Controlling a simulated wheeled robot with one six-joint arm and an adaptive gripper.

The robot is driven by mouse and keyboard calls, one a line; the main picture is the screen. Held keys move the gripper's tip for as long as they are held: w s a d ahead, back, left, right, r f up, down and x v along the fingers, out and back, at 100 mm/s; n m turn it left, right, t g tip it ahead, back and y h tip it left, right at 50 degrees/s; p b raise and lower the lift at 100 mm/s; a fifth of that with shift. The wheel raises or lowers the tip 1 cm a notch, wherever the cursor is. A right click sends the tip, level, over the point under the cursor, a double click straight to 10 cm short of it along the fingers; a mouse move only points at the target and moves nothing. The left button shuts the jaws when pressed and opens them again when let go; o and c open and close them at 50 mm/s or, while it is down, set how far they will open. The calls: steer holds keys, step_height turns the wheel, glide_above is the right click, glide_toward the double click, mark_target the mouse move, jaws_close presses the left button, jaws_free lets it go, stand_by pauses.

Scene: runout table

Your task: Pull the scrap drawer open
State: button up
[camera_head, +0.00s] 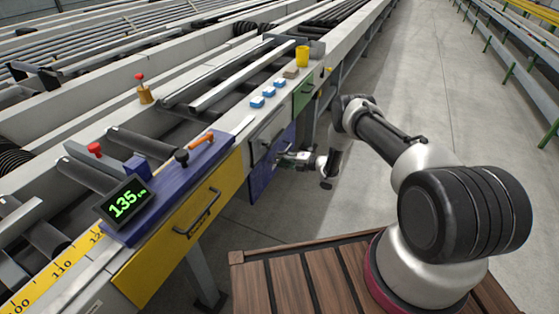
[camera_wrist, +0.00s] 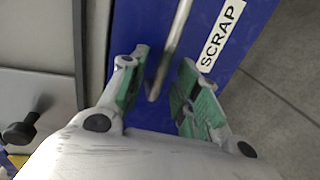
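The scrap drawer has a blue front (camera_head: 262,176) below the runout table, under a grey drawer. In the wrist view the blue front (camera_wrist: 256,18) fills the upper middle and bears a white SCRAP label (camera_wrist: 220,35). Its metal bar handle (camera_wrist: 176,38) runs down between my fingers. My gripper (camera_head: 284,158) is at the blue front in the head view and hides part of it. In the wrist view my gripper (camera_wrist: 164,62) is open, with one green-padded finger on each side of the handle. Gaps show beside the bar; contact is not clear. The drawer looks shut.
A grey drawer (camera_head: 267,133), a green panel (camera_head: 303,94) and a yellow drawer (camera_head: 190,230) with a handle flank the blue one. In the wrist view a black knob (camera_wrist: 20,130) sticks out at left. The concrete floor (camera_head: 400,60) beside the table is clear.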

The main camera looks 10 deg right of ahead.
steer(key=shift+x, duration=0.8)
jaws_close()
steer(key=shift+s, duration=0.1)
steer(key=f+v, duration=0.3)
steer(key=v, duration=1.5)
steer(key=d+f+v, duration=0.1)
steer(key=f+v, duration=0.3)
steer(key=v, duration=1.3)
steer(key=shift+s+d, duration=0.5)
steer(key=shift+s, duration=0.15)
steer(key=shift+f, duration=0.1)
jaws_free()
